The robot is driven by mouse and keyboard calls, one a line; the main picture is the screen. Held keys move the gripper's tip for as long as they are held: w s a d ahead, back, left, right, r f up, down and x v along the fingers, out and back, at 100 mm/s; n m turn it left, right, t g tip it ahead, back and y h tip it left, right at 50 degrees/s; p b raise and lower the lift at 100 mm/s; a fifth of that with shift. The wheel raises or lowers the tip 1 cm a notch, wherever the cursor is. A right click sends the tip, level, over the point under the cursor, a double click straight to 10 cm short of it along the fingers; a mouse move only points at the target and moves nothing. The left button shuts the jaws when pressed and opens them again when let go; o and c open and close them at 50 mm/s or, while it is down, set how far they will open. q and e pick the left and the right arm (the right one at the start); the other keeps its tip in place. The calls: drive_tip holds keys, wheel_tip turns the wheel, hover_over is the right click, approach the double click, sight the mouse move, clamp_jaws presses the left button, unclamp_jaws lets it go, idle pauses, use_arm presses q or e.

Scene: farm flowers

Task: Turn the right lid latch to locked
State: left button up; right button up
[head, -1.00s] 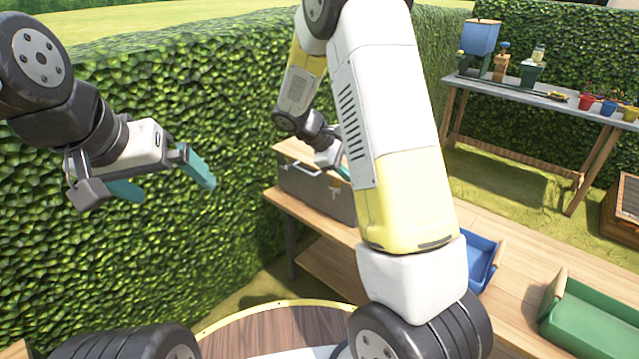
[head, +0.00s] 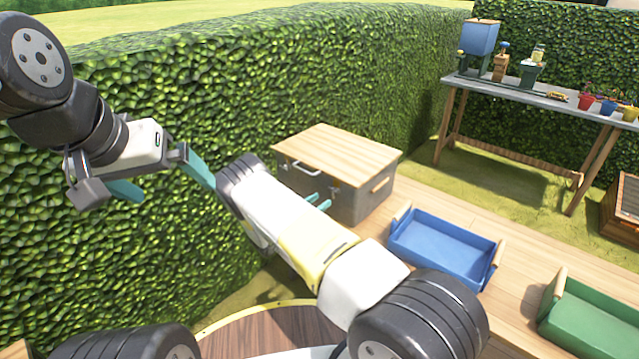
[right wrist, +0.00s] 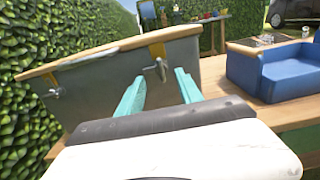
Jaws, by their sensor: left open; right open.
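A grey box (head: 355,206) with a wooden lid (head: 338,152) stands on the wooden bench; the lid is down. The right lid latch (right wrist: 160,68) is a small metal piece below an orange tab on the box front, and its lever hangs roughly downward. The left latch (right wrist: 54,91) lies closer to sideways. My right gripper (head: 318,201) is open and empty in front of the box. In the right wrist view its fingers (right wrist: 157,88) point at the right latch, which shows between them, apparently without contact. My left gripper (head: 163,184) is open and empty, away at the left.
A blue tray (head: 440,248) and a green tray (head: 590,318) stand on the bench (head: 475,217) right of the box. A hedge (head: 200,240) runs close behind and left of the box. A far table (head: 535,92) holds pots and tools.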

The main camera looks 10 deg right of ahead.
sight(334, 192)
drive_tip(key=x, duration=0.6)
clamp_jaws()
